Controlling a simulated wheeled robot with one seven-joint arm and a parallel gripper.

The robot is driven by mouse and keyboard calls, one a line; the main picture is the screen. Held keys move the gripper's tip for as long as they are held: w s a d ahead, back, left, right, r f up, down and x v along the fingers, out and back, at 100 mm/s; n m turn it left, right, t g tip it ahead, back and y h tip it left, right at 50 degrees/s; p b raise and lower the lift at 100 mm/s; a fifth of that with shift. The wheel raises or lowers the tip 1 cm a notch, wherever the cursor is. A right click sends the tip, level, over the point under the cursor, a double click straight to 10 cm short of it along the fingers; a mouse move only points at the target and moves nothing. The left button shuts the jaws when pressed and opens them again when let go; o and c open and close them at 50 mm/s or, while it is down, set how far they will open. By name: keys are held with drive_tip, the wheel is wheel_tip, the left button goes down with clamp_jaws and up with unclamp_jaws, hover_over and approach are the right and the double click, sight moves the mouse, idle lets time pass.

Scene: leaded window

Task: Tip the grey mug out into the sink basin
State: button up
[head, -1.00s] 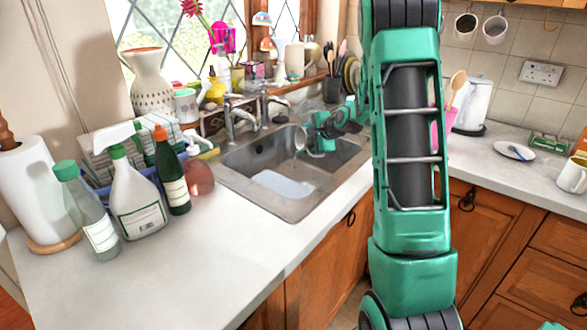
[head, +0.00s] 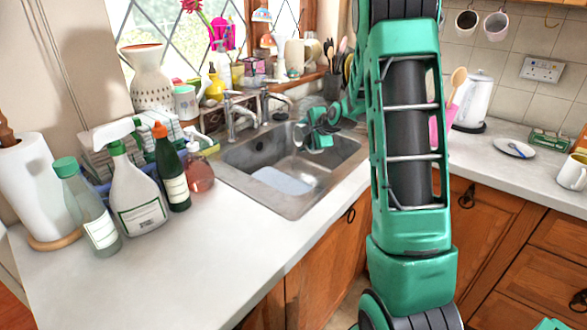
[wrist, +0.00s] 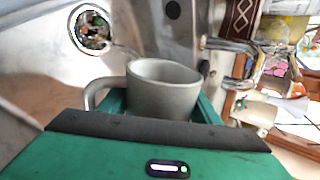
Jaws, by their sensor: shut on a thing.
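The grey mug (wrist: 163,92) is between the fingers of my gripper in the wrist view, with its handle to the left. My gripper (wrist: 160,108) is shut on it. The wrist picture is turned sideways to the room, so the mug appears tipped well over from upright. Its inside is mostly hidden, and I cannot see any contents. The drain (wrist: 91,30) shows at upper left in the wrist view.
Taps (head: 240,115) stand behind the basin. A soap bottle (head: 199,172), a green bottle (head: 171,170) and a spray bottle (head: 137,190) stand left of it. A cluttered sill (head: 300,80) runs behind. The front left counter (head: 190,265) is clear.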

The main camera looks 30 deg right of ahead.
drive_tip(key=shift+a+r+n+h, duration=0.25)
drive_tip(key=shift+r+n+h, duration=0.3)
drive_tip(key=shift+h, duration=0.35)
idle(0.8)
